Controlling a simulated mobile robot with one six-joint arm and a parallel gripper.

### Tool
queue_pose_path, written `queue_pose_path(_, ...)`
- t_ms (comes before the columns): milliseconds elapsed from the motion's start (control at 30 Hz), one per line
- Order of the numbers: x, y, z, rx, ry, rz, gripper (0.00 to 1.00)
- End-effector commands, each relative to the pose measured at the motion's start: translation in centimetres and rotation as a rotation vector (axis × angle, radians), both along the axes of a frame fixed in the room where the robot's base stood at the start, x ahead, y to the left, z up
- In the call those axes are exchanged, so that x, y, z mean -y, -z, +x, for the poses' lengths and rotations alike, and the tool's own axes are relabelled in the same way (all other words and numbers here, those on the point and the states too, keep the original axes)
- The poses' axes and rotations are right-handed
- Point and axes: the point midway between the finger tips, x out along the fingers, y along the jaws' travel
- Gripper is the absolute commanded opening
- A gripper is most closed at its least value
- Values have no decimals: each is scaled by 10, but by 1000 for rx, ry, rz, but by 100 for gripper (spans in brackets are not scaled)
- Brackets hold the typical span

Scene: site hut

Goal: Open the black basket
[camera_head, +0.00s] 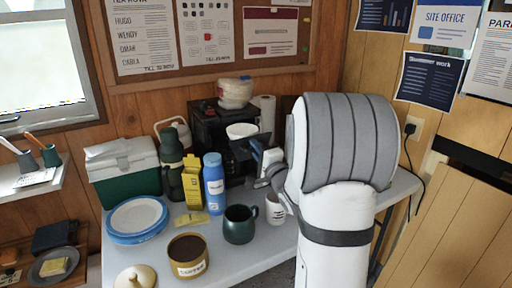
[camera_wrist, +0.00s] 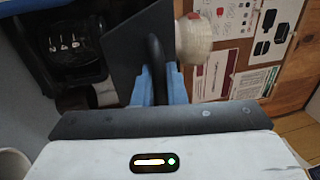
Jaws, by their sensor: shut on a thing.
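The black basket (camera_head: 241,144) is on the front of the black coffee machine (camera_head: 207,122). In the head view its dark front sticks out at an angle, with a white round liner (camera_head: 241,130) at its top. In the wrist view its flat dark front panel (camera_wrist: 126,45) stands out from the machine body, with a black handle (camera_wrist: 156,62) on it. My gripper (camera_head: 262,158) is shut on this handle, its blue fingers (camera_wrist: 157,82) on either side. My arm hides part of the machine's right side in the head view.
A blue bottle (camera_head: 214,185), yellow carton (camera_head: 192,182) and dark green mug (camera_head: 239,225) stand in front of the machine. A white mug (camera_head: 276,210) is close below my gripper. A coffee tin (camera_head: 188,256) and plates (camera_head: 137,218) are further left.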

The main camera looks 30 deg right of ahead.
Motion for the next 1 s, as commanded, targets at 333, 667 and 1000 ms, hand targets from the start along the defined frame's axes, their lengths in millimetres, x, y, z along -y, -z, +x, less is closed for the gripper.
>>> queue_pose_path(333, 2, 0, -1, -1, 1, -2, 16)
queue_pose_path(667, 4, 1, -8, 0, 5, -1, 16)
queue_pose_path(1000, 7, 11, -63, -2, 7, -1, 16)
